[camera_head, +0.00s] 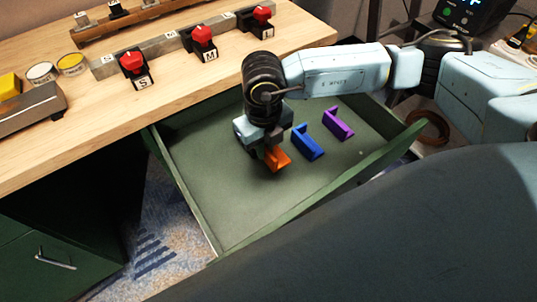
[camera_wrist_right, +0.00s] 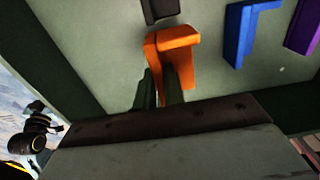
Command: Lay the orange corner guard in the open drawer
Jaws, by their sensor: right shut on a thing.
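The orange corner guard (camera_head: 277,160) is in the open green drawer (camera_head: 206,196), at or just above its floor; I cannot tell whether it touches. My right gripper (camera_head: 263,152) reaches down into the drawer and is shut on the guard. In the right wrist view the fingers (camera_wrist_right: 161,88) grip one flange of the orange guard (camera_wrist_right: 178,58). A blue corner guard (camera_head: 308,142) and a purple corner guard (camera_head: 338,123) lie in the drawer to the right of it. My left gripper is not in view.
The left and front parts of the drawer floor are clear. A dark piece (camera_wrist_right: 160,10) shows beyond the orange guard.

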